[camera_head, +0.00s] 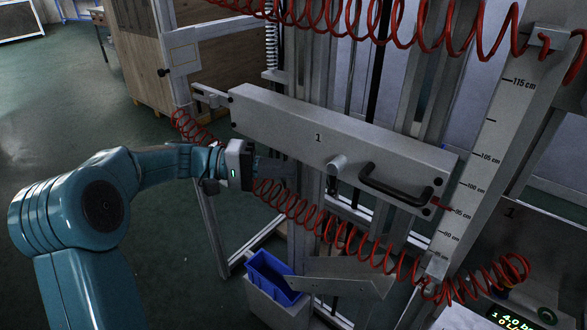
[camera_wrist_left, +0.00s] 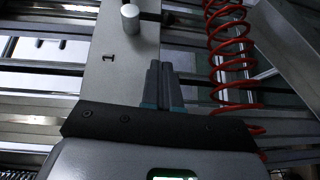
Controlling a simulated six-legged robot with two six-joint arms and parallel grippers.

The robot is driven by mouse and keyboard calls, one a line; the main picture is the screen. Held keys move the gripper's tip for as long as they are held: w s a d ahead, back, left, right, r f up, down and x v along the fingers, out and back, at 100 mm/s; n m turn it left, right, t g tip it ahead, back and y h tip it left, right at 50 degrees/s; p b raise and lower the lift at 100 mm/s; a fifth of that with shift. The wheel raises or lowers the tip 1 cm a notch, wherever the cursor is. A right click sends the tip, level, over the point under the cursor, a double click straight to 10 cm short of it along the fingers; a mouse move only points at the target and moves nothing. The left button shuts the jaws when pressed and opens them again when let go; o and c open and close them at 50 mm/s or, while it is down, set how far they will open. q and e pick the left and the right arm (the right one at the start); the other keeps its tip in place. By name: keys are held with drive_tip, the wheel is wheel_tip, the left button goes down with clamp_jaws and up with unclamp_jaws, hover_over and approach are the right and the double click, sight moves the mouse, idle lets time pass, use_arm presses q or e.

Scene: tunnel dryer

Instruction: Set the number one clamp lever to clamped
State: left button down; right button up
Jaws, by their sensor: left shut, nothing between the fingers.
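The number one clamp lever (camera_head: 337,164) sits on the front of a long grey beam (camera_head: 270,118) marked "1". It shows as a light grey round hub with a short dark arm that points down in the head view. In the left wrist view the hub of the lever (camera_wrist_left: 130,17) is near the top edge, and its dark arm points right. My left gripper (camera_head: 284,169) is left of the lever, just below the beam's lower edge, and apart from the lever. In the left wrist view its fingers (camera_wrist_left: 162,70) are together and empty. My right gripper does not show.
A black bar handle (camera_head: 393,188) juts from the beam right of the lever. Red coiled hoses (camera_head: 330,232) hang below and above the beam. A height scale (camera_head: 480,170) stands at right. A blue bin (camera_head: 270,275) and a tilted grey plate (camera_head: 340,272) are below.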

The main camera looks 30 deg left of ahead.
use_arm(q)
drive_tip(key=v, duration=0.6)
drive_tip(key=shift+s+a+p, duration=0.3)
drive_tip(key=shift+p, duration=0.05)
drive_tip(key=shift+f, duration=0.15)
